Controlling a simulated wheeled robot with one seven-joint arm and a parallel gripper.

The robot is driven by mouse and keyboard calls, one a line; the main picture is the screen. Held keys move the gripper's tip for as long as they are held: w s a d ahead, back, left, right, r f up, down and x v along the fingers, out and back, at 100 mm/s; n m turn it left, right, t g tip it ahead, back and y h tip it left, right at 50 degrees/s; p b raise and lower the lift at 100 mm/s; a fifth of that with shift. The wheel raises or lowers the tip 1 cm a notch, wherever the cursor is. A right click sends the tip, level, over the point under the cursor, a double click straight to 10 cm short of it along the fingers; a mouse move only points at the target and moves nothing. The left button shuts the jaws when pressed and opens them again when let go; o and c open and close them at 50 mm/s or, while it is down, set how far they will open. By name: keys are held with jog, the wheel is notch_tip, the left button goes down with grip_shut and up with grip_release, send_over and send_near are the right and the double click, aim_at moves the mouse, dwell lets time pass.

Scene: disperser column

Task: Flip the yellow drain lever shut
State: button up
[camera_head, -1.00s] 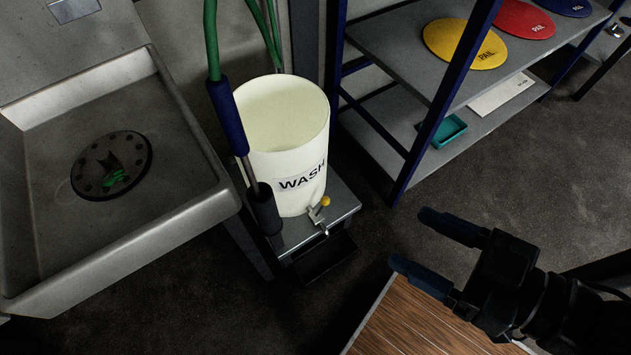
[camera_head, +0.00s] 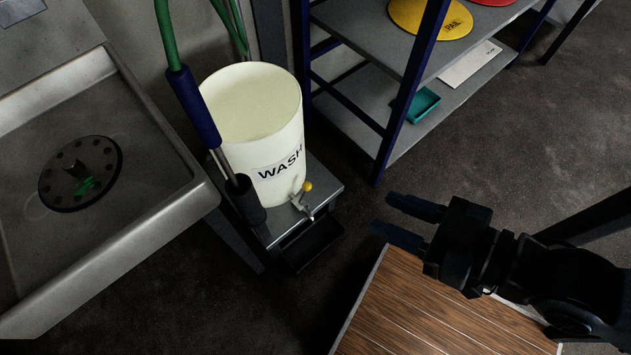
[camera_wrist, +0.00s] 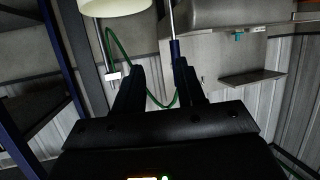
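The yellow drain lever (camera_head: 307,186) shows as a small yellow knob on the metal tap (camera_head: 301,200) low on the white WASH tub (camera_head: 262,130). My gripper (camera_head: 381,212) is to the right of the tap, open and empty, its two dark fingers pointing left toward it with a clear gap. In the wrist view the open fingers (camera_wrist: 157,68) frame empty space. The yellow knob cannot be made out in that view.
The tub stands on a small metal stand (camera_head: 325,185) with a dark tray (camera_head: 312,245) below. A hose wand (camera_head: 192,105) rises close to its left, beside a sink (camera_head: 150,225). A shelf rack (camera_head: 400,110) is behind right. A wooden tabletop (camera_head: 430,315) lies below my gripper.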

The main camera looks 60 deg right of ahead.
jog(key=w+d+f+g+b, duration=0.1)
jog(key=d+f, duration=0.1)
jog(key=f, duration=0.4)
jog(key=w+d+f+m+g+h+b, duration=0.1)
jog(key=d+f, duration=0.2)
jog(key=f, duration=0.4)
jog(key=w+d+f+g+h+b, duration=0.1)
jog(key=w+d+f+g+b, duration=0.1)
jog(key=f, duration=0.5)
jog(key=shift+d+m, duration=0.15)
jog(key=shift+m, duration=0.15)
grip_shut()
jog(key=w+d+f+m+g+y+b, duration=0.1)
jog(key=w+d+f+g+b, duration=0.1)
jog(key=d+f, duration=0.35)
jog(key=w+d+f+g+b, duration=0.1)
jog(key=w+d+f+b, duration=0.15)
jog(key=f, duration=0.65)
jog(key=w+d+f+y+b, duration=0.4)
jog(key=w+d, duration=0.4)
jog(key=d, duration=0.3)
jog(key=shift+d+f+m+y+b, duration=0.35)
jog(key=shift+d+f+m+y, duration=0.05)
jog(key=shift+y, duration=0.1)
